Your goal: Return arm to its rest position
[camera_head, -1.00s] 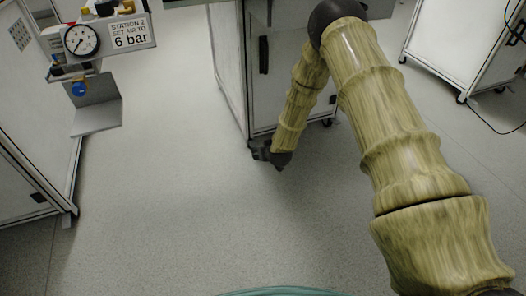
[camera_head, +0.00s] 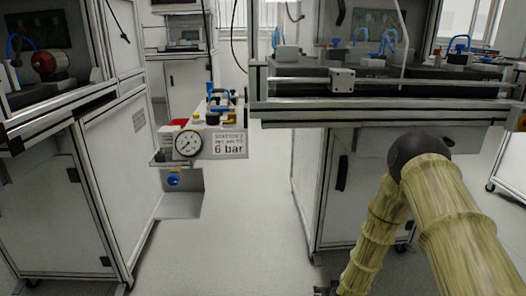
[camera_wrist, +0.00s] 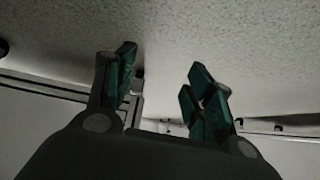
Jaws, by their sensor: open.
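My arm (camera_head: 455,215), with a pale green-yellow wood-like cover and a dark elbow joint, is bent at the right of the head view. Its forearm slopes down and left to the bottom edge, where only a small dark part of the gripper shows. In the wrist view my gripper (camera_wrist: 163,80) has its two green-padded fingers spread apart with nothing between them. Grey speckled floor (camera_wrist: 220,35) shows beyond the fingertips.
A workbench (camera_head: 380,108) with blue-hosed fixtures stands behind the arm. A white cabinet (camera_head: 60,200) is at left. A pressure gauge (camera_head: 188,144) and a "6 bar" sign (camera_head: 230,146) are mounted between. Clear floor (camera_head: 225,245) lies left of the arm.

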